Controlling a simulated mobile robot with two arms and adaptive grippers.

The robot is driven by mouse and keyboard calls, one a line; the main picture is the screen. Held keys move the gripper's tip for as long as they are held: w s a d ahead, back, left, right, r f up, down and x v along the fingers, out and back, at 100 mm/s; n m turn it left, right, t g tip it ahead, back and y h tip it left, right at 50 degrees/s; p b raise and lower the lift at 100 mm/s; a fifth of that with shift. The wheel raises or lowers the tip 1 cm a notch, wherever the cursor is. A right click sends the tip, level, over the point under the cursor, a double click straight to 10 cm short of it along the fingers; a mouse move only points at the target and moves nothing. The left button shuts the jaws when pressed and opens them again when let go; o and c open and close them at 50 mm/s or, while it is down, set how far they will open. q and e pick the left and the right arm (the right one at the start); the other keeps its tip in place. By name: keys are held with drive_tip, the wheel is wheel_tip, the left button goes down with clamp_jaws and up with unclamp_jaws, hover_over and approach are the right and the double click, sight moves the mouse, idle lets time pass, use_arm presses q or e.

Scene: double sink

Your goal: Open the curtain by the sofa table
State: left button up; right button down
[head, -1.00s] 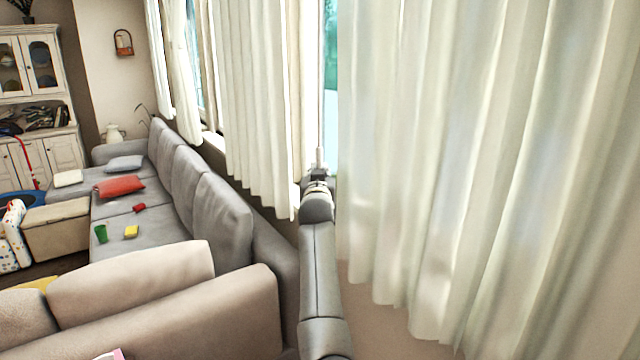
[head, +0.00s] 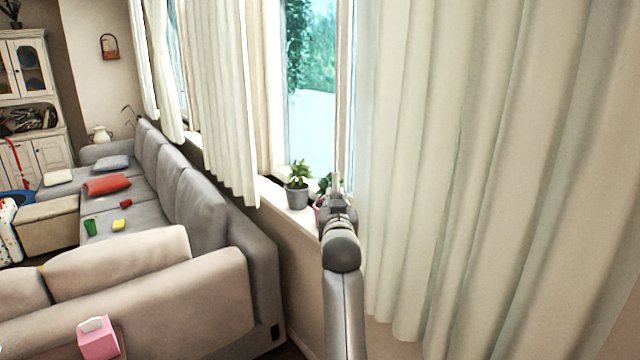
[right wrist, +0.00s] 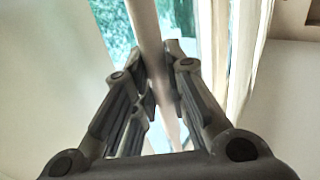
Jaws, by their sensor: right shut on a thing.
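The near curtain (head: 450,180) is a cream, pleated panel on the right of the head view. A far cream curtain (head: 220,95) hangs left of it, beside the sofa. Between them is a gap with the window (head: 312,90) showing. My right gripper (head: 337,192) is at the near curtain's left edge, in front of the window sill. In the right wrist view its fingers (right wrist: 160,95) are shut on a thin pale rod (right wrist: 146,30), upright between them. Pale cloth lies on both sides there. Where the rod attaches is out of view. My left gripper is not in view.
A grey sofa (head: 190,200) runs along the window wall at the left. Its near back cushion (head: 120,262) and a pink tissue box (head: 98,338) are close to me. A potted plant (head: 298,185) stands on the sill (head: 270,192), just left of my right gripper.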

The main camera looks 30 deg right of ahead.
drive_tip(key=s+p, duration=0.3)
drive_tip(key=s, duration=0.7)
drive_tip(key=shift+s+d+f, duration=0.25)
drive_tip(key=shift+d, duration=0.2)
drive_tip(key=c, duration=1.8)
unclamp_jaws()
drive_tip(key=o, duration=0.4)
drive_tip(key=shift+w+d, duration=0.15)
drive_tip(key=shift+d, duration=0.05)
drive_tip(key=shift+a+r, duration=0.1)
wheel_tip(320, 180, up, 10)
drive_tip(key=shift+f, duration=0.1)
